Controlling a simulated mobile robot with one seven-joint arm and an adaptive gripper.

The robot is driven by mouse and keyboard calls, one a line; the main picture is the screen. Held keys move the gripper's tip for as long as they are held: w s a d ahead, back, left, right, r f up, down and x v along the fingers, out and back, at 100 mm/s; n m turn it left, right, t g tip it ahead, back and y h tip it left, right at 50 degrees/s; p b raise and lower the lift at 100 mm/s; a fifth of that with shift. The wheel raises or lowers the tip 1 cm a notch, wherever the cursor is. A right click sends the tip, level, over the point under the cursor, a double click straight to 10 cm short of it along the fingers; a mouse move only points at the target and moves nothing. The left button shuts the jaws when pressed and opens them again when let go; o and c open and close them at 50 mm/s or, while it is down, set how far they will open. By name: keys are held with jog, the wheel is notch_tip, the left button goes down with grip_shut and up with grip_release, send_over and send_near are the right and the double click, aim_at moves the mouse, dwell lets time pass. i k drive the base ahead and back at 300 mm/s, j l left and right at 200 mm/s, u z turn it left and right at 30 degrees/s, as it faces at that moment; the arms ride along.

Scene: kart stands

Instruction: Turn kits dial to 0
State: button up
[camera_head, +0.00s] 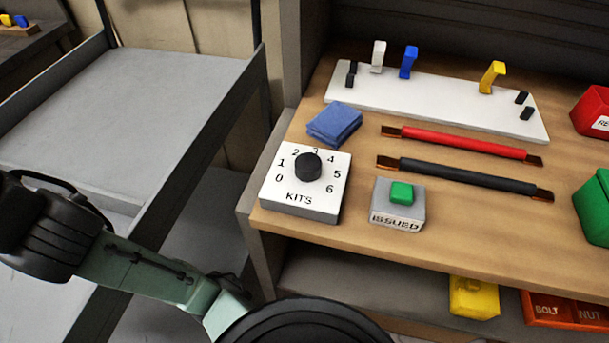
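The kits dial is a black round knob (308,166) on a white box (301,207) labelled KITS. The box stands at the left front of the wooden bench top. The numbers 0 to 6 run around the knob, with 0 at the lower left, 3 at the back and 6 at the lower right. I see no clear pointer mark on the knob, so I cannot tell which number it is set to. Parts of my arm show at the lower left, apart from the dial. I see no gripper fingers.
A blue folded cloth (335,123) lies just behind the dial box. A grey ISSUED box (398,212) with a green button (401,193) stands to its right. Red (465,143) and black (465,178) bars lie beyond. A grey shelf cart (130,110) stands left.

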aim_at(307, 165)
jog(key=k+l+u, duration=0.1)
jog(key=l+u, duration=0.3)
jog(key=k+l+u, duration=0.1)
jog(key=l+u, duration=0.3)
jog(key=k+l+u, duration=0.15)
jog(key=u, duration=0.3)
